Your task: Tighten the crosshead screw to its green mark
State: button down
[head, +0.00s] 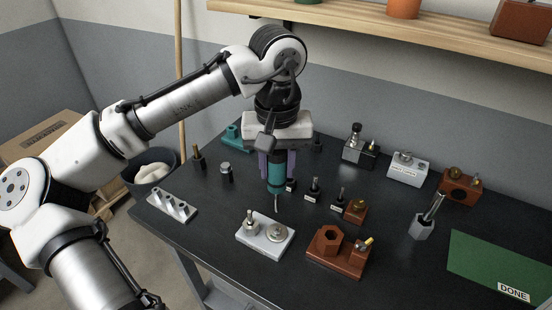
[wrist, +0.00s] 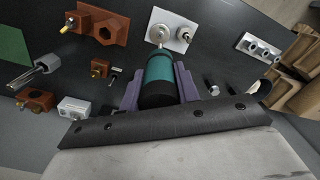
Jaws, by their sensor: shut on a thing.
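My gripper (head: 276,170) has its purple fingers shut on a teal driver (head: 275,174), held upright with its thin metal shaft pointing down. The driver also shows between the fingers in the wrist view (wrist: 158,76). Below it lies a light grey block (head: 257,243) with a round metal disc (head: 277,232) and a small upright post (head: 250,222). The shaft tip appears above the disc, apart from it in the head view. The block also shows in the wrist view (wrist: 174,20). I cannot make out a crosshead slot or a green mark.
A brown block (head: 335,262) with a hexagonal part stands right of the grey block. Several small labelled holders stand behind. A green mat (head: 490,262) with a DONE label lies at right. The front bench edge is close.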

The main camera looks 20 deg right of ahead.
aim_at(277, 191)
jog(key=shift+r+p, duration=0.15)
jog(key=shift+p, duration=0.3)
jog(key=shift+f+b, duration=1.35)
jog(key=shift+f, duration=1.15)
jog(key=shift+f+b, duration=0.6)
jog(key=shift+f, duration=0.5)
jog(key=shift+r+m+p, duration=0.15)
jog(key=shift+m+p, duration=0.35)
jog(key=shift+m, duration=0.2)
jog(key=shift+m+p, duration=0.3)
jog(key=shift+m, duration=0.9)
